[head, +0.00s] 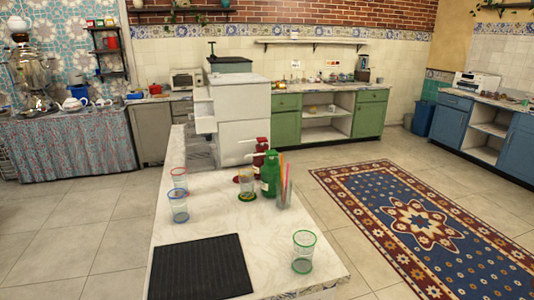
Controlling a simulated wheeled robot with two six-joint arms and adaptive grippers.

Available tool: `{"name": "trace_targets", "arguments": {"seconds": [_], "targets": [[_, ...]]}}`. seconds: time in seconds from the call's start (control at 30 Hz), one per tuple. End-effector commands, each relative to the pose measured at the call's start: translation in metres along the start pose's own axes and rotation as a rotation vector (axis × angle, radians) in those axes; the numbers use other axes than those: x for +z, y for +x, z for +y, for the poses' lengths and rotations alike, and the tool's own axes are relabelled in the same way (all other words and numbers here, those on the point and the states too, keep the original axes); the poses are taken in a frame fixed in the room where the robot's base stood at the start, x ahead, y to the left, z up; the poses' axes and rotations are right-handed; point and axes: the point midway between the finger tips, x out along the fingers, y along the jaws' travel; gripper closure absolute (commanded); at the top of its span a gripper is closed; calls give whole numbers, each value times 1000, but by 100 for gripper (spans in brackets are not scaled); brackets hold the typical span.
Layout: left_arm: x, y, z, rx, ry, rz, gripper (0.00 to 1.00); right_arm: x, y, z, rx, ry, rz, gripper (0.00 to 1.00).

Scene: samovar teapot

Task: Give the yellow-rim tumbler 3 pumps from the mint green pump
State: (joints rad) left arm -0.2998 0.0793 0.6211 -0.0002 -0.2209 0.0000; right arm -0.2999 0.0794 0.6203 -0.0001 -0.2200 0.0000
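A clear tumbler (247,187) with a rim that looks yellowish stands on the light table near its right side. The green pump bottle (270,178), which looks like the mint pump, stands just right of it, upright, with a pale pump head. The pump's nozzle points left, toward the space above the tumbler; I cannot tell whether it is exactly over the opening. The tumbler's contents are too small to tell. Neither my left nor my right gripper shows in the head view.
A dark red pump bottle (262,151) stands behind the green one. Straws (285,185) stand in a holder at its right. Red-rim (179,180), blue-rim (178,207) and green-rim (303,254) tumblers stand apart. A black ribbed mat (200,268) lies in front. The table's middle is clear.

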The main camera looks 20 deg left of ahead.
Motion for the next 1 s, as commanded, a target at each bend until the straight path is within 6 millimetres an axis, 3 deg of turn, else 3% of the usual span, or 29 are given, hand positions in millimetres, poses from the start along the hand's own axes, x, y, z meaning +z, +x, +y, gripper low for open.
{"name": "trace_targets", "arguments": {"seconds": [0.03,0.33,1.0], "targets": [[0,0,0,0,0,0,52,0,0,0,0,0,0,60],[0,0,0,0,0,1,100,0,0,0,0,0,0,60],[0,0,0,0,0,-1,100,0,0,0,0,0,-1,60]]}}
